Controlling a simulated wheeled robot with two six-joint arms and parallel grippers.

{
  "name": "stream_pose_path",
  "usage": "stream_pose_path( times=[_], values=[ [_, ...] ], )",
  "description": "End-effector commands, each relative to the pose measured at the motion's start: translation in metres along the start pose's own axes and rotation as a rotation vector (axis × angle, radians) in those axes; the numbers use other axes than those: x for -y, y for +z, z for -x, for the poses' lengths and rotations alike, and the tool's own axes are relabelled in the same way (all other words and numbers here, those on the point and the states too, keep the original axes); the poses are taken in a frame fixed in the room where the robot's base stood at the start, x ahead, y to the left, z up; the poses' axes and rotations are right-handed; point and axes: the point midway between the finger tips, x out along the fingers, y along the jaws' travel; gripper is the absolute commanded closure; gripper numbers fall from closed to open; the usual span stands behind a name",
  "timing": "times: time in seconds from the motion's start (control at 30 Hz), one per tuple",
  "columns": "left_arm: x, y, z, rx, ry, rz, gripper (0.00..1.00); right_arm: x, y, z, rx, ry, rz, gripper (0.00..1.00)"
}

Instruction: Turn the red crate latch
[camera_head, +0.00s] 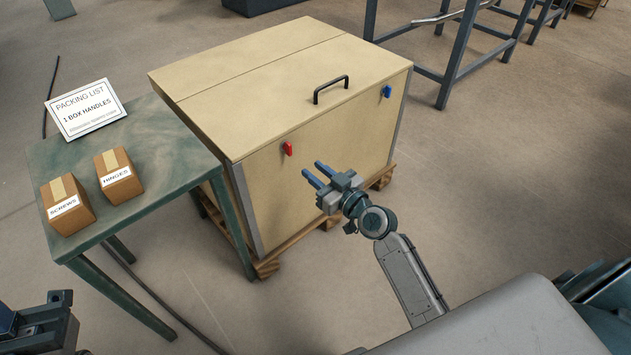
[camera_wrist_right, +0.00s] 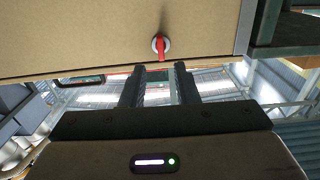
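The red crate latch (camera_head: 287,149) is on the upper left of the crate's front face, its handle standing roughly upright. In the right wrist view the red latch (camera_wrist_right: 160,46) shows just beyond the fingertips, near the crate's edge. My right gripper (camera_head: 313,174) is in front of the crate, a little right of and below the latch in the head view. Its two fingers are apart with nothing between them, and they do not appear to touch the latch. The wooden crate (camera_head: 318,181) has its lid closed. My left gripper (camera_head: 38,325) shows only partly at the lower left corner.
A blue latch (camera_head: 387,91) is at the crate's upper right, and a black handle (camera_head: 331,89) is on the lid. A green table (camera_head: 150,189) stands close to the crate's left, holding the screws box (camera_head: 67,204), hinges box (camera_head: 119,175) and a packing list sign (camera_head: 85,108).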

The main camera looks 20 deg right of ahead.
Motion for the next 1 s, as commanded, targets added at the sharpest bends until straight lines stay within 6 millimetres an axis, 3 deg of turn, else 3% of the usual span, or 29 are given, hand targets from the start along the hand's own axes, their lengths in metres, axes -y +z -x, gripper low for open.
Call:
stream_pose_path(
  times=[0.27, 0.8, 1.0],
  values=[
    [0.0, -0.007, -0.004, -0.02, 0.002, 0.0, 1.0, 0.0, -0.006, -0.016, -0.013, -0.002, 0.002, 0.72],
    [0.0, -0.005, -0.006, 0.015, 0.005, 0.004, 1.0, 0.001, -0.006, -0.081, -0.011, -0.002, 0.0, 0.72],
    [0.0, -0.003, -0.002, 0.025, 0.005, 0.004, 1.0, 0.001, -0.004, -0.08, -0.01, -0.002, 0.002, 0.72]
  ],
)
